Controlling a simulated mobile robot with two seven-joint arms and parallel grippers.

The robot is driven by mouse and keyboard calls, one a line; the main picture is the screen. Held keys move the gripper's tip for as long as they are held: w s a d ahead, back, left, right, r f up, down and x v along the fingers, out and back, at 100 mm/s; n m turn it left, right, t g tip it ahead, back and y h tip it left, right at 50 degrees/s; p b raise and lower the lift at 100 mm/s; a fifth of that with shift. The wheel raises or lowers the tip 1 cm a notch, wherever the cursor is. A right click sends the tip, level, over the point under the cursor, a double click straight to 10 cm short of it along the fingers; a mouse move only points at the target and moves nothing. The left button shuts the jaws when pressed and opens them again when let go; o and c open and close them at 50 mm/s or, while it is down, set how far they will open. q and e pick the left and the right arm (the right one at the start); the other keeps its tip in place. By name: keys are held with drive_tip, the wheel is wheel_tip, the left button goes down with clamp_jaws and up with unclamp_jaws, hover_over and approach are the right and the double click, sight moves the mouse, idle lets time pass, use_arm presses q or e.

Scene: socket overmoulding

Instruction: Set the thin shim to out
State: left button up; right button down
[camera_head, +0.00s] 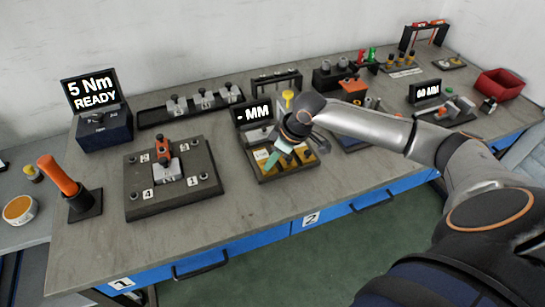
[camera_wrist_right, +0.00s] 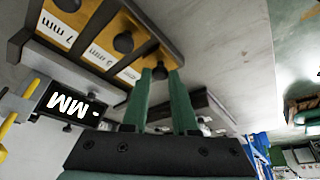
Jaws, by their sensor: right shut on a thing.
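The shim box (camera_head: 270,177) is a dark block with yellow shims and white mm labels, in the middle of the table in the head view. In the right wrist view the yellow shims (camera_wrist_right: 82,47) lie in a row with dark round knobs. My right gripper (camera_head: 273,160) reaches down over the box. Its green fingers (camera_wrist_right: 164,77) are shut on a dark knob at the end of the row in the wrist view. The label beside it is hard to read, so I cannot tell whether this is the thin shim. My left gripper is not in view.
A display reading "- MM" (camera_head: 253,113) stands behind the box. A dark fixture plate (camera_head: 140,208) with an orange clamp lies to the left. An orange-handled tool (camera_head: 62,178) stands at the far left. Bare table lies between plate and box.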

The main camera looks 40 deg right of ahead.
drive_tip(key=shift+s+a+f, duration=0.1)
drive_tip(key=shift+s+f, duration=0.05)
drive_tip(key=shift+s, duration=0.05)
drive_tip(key=c, duration=0.7)
unclamp_jaws()
drive_tip(key=v, duration=1.2)
drive_tip(key=shift+r, duration=0.4)
